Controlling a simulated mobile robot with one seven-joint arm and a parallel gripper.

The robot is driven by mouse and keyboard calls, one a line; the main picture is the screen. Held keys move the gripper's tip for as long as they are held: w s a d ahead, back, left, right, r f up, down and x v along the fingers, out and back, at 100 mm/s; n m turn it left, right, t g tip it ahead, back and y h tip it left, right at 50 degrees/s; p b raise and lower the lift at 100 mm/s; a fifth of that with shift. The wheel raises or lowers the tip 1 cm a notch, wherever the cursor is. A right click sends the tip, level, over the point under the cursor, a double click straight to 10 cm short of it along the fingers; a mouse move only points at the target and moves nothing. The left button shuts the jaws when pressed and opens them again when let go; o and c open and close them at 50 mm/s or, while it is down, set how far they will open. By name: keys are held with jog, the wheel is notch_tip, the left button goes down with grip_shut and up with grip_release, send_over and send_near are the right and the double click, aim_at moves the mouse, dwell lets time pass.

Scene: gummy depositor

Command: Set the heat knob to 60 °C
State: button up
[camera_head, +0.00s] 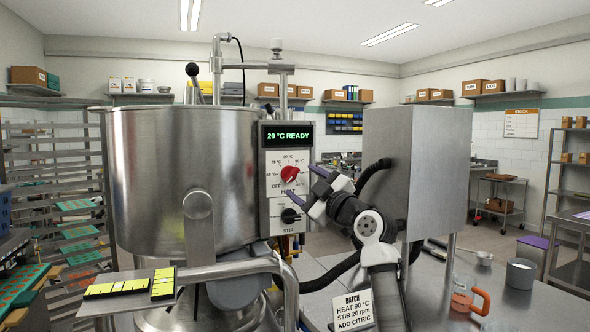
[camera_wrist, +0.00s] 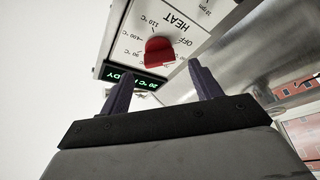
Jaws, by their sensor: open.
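The red heat knob (camera_head: 291,175) sits on the pale control panel (camera_head: 273,197) of the steel kettle, above the word HEAT. Its dial has OFF and several temperature marks; I cannot tell for certain which mark it points to. The display (camera_head: 289,135) above reads 20 °C READY. My gripper (camera_head: 302,185) is open just in front of the panel, to the right of the knob. In the wrist view the knob (camera_wrist: 160,50) shows beyond the gap between my fingertips (camera_wrist: 159,80), apart from both fingers and with nothing between them.
A black stir knob (camera_head: 290,215) is below the heat knob. The big kettle (camera_head: 180,180) stands left, a steel cabinet (camera_head: 417,165) right. A card (camera_head: 352,308) reads HEAT 90 °C, unlike the task. An orange-handled jug (camera_head: 467,298) is on the bench.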

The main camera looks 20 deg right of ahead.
aim_at(293, 176)
jog(key=shift+p+x, duration=0.55)
jog(key=shift+x, duration=1.6)
jog(key=shift+c, duration=0.3)
jog(key=c, duration=0.9)
jog(key=shift+f, duration=0.1)
jog(key=shift+a+f+m+t+h+b, duration=0.15)
jog(key=shift+m+t+h+b, duration=0.3)
jog(key=shift+m, duration=1.15)
jog(key=shift+m+t+h, duration=0.35)
jog(key=shift+m+h, duration=0.2)
jog(key=shift+m, duration=0.65)
jog(key=shift+m+t+h+p, duration=0.15)
jog(key=shift+m+h, duration=0.7)
jog(key=shift+m, duration=0.8)
jog(key=shift+m+t+h+p, duration=0.15)
jog(key=shift+m+h, duration=0.7)
jog(key=shift+m, duration=0.8)
